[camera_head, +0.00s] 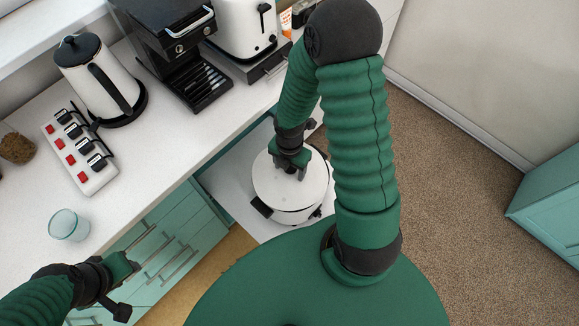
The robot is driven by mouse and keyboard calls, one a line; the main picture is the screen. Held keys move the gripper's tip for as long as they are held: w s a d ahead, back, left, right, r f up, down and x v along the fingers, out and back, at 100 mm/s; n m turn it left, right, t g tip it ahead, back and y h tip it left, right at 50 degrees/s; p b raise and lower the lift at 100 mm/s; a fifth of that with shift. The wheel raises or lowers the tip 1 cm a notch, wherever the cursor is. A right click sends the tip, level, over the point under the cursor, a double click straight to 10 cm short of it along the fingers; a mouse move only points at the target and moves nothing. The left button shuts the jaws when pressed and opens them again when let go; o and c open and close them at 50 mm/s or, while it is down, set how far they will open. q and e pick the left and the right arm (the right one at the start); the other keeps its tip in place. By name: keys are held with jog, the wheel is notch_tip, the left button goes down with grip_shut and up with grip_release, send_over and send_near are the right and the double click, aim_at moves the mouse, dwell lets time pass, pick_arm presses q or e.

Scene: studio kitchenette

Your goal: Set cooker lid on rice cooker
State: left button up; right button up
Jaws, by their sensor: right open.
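The white rice cooker (297,216) stands on a pulled-out white shelf below the counter, with a dark handle on its side. A round white lid (270,194) appears to lie on top of the cooker; whether it is fully seated I cannot tell. My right gripper (291,171) is open, pointing down over the middle of the lid. It hides the lid's centre, so I cannot see a knob or whether the fingers touch it. My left gripper (127,287) is at the lower left, apart from the cooker, with its fingers apart and nothing between them.
The white shelf (228,180) has some bare room left of the cooker. On the counter are a kettle (100,84), a power strip (82,150), a glass (68,225), a coffee machine (178,50) and a toaster (243,27). Teal drawers (170,245) lie below the counter.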

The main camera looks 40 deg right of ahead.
notch_tip(320, 180, up, 17)
jog(key=p, duration=0.7)
jog(key=shift+f, duration=0.1)
